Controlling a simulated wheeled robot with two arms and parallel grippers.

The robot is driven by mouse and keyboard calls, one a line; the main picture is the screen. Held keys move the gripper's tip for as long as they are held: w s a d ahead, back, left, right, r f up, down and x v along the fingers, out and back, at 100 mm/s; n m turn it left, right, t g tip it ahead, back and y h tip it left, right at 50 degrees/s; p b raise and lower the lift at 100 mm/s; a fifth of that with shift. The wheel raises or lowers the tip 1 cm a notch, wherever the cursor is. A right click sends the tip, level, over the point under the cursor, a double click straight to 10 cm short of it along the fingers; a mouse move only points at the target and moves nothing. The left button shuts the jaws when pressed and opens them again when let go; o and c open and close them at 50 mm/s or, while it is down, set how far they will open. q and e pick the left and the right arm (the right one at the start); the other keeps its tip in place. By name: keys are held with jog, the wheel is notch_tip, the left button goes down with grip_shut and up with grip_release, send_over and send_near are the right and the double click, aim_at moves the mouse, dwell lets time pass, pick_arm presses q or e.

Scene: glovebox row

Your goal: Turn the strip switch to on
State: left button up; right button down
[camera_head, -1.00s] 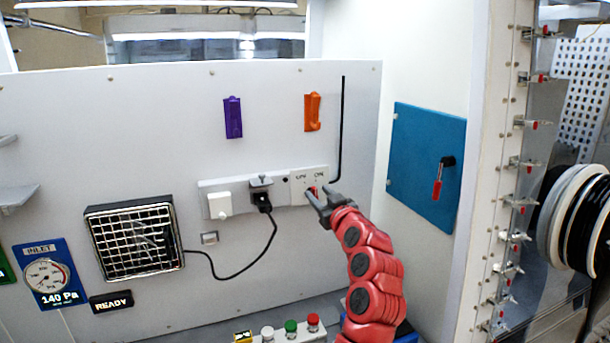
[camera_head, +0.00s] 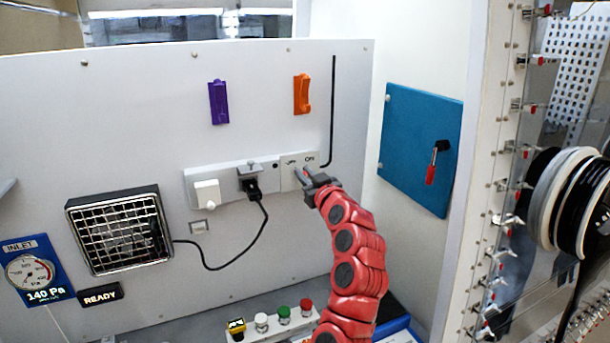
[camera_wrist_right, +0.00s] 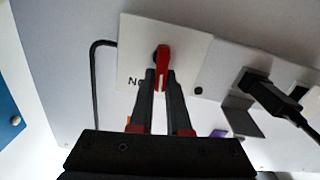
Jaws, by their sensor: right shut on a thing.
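The strip switch is a square white plate (camera_head: 288,179) at the right end of the white socket strip (camera_head: 228,180) on the grey back wall. OFF is printed at its upper left and ON at its upper right. Its red lever (camera_wrist_right: 163,66) shows in the right wrist view, where the camera sees the plate upside down. My right gripper (camera_head: 304,176) is at the plate, its fingers shut on the lever. In that wrist view the lever stands in line with the fingers, the ON mark left of it and OFF hidden. My left gripper is out of view.
A black plug (camera_head: 251,186) with a cable sits left of the plate. A black rod (camera_head: 333,110) hangs on the wall just right of it. Coloured buttons (camera_head: 284,315) stand below, and a blue panel (camera_head: 410,150) with a red-handled latch is on the right.

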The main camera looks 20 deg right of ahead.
jog(key=shift+f+m+b, duration=0.15)
jog(key=shift+m+b, duration=0.15)
jog(key=shift+b, duration=0.1)
jog(key=shift+d+m+b, duration=0.15)
jog(key=shift+m+b, duration=0.15)
jog(key=shift+m, duration=0.1)
jog(key=c, duration=0.9)
grip_release()
jog(key=shift+r, duration=0.2)
